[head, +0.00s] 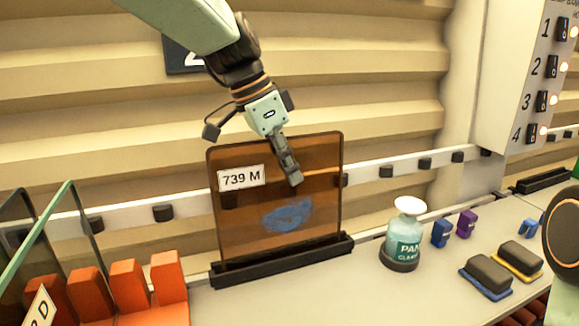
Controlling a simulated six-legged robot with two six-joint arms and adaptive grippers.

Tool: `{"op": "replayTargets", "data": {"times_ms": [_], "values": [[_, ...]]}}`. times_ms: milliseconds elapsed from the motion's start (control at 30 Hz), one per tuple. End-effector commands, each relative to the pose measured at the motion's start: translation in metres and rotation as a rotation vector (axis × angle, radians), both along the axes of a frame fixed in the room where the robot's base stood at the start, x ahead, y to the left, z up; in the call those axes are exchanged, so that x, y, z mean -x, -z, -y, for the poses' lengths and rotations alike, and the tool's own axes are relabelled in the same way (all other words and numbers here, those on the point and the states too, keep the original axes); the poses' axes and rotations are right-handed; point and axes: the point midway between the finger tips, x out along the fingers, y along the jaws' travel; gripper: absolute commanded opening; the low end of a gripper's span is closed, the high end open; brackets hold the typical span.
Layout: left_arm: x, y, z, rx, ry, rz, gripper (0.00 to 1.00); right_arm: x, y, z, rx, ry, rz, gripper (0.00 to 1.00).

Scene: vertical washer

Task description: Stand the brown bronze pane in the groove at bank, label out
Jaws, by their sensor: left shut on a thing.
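The brown bronze pane (262,195) stands upright in the middle of the head view, with a white "739 M" label (241,178) facing me and a blue smudge (288,215) below it. Its lower edge meets the long black grooved holder (285,261) on the counter. It looks seated there, though the groove's inside is hidden. My left gripper (294,178) reaches down over the pane's top edge and is shut on it. One finger shows in front of the pane. The right gripper's fingers are not in view.
Orange slotted blocks (128,288) and clear panes (72,215) stand at the left. Right of the holder are a cleaner bottle (403,240), blue (441,233) and purple (467,224) pieces, and two pads (488,274). A numbered switch panel (535,75) is at upper right.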

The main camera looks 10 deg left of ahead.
Motion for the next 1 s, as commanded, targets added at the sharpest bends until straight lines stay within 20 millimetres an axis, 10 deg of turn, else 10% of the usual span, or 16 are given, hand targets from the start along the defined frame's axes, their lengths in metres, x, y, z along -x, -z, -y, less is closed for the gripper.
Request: {"op": "replayTargets", "data": {"times_ms": [1000], "values": [[0.0000, 0.0064, 0.0007, 0.002, -0.001, 0.005, 0.00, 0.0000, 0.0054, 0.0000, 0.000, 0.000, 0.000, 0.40]]}}
